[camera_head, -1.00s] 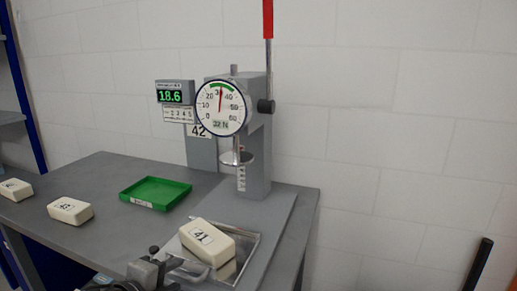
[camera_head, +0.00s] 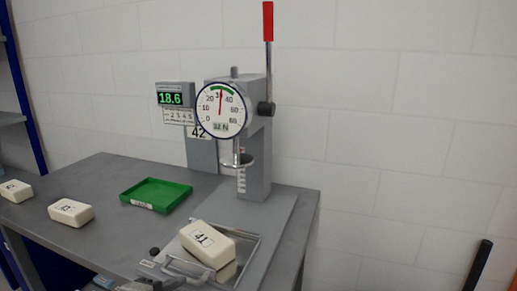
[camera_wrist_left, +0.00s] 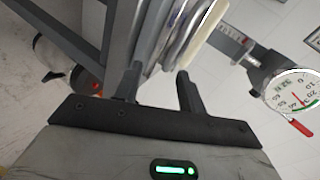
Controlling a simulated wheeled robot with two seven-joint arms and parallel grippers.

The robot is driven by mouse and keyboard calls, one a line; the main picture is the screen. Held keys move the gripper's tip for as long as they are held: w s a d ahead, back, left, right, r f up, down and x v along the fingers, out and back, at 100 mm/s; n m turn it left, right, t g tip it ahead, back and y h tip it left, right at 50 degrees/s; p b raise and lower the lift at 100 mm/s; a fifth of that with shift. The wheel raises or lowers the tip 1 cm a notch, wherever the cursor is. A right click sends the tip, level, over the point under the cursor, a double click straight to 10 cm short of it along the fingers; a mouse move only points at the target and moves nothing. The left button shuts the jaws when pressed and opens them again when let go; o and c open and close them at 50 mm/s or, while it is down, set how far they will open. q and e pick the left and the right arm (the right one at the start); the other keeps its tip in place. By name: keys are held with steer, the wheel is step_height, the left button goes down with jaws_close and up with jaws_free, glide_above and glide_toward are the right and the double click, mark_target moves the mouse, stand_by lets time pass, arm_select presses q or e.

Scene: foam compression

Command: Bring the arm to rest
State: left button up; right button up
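My left gripper (camera_wrist_left: 158,84) shows at the bottom of the wrist view with its two dark fingers apart and nothing between them. In the head view only part of it (camera_head: 150,278) shows at the bottom edge, just in front of the metal tray (camera_head: 248,257). The cream block labelled 41 (camera_head: 208,243) lies on this tray at the front of the press. The press (camera_head: 258,150) has a raised lever with a red handle (camera_head: 268,22); its round plate hangs clear above the base. My right gripper is not in view.
A green tray (camera_head: 156,207) sits empty on the grey table (camera_head: 95,175). Cream blocks lie at the left, one labelled 43 (camera_head: 71,212) and another (camera_head: 15,191) at the edge. The display (camera_head: 175,94) reads 18.6; the dial (camera_head: 221,109) reads 32 N.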

arm_select(q)
steer(key=s+d+f+n+h, duration=0.1)
steer(key=s+d+f+n, duration=0.25)
steer(key=f+n, duration=0.2)
steer(key=s+a+f+n+g+y, duration=0.1)
steer(key=s+f+n+y, duration=0.1)
steer(key=s+f+n, duration=0.4)
steer(key=s+a+f+n+y, duration=0.1)
steer(key=s+a+f+n, duration=0.1)
steer(key=s+f+n, duration=0.4)
step_height(320, 180, down, 3)
steer(key=shift+s+a+f+g+y, duration=0.1)
steer(key=shift+s+a+g+y, duration=0.15)
steer(key=shift+s+g+y, duration=0.15)
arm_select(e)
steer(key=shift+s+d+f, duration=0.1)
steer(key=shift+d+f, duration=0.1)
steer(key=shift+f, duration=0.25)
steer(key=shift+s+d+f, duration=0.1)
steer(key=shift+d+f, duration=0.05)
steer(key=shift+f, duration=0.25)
arm_select(q)
steer(key=shift+n, duration=0.25)
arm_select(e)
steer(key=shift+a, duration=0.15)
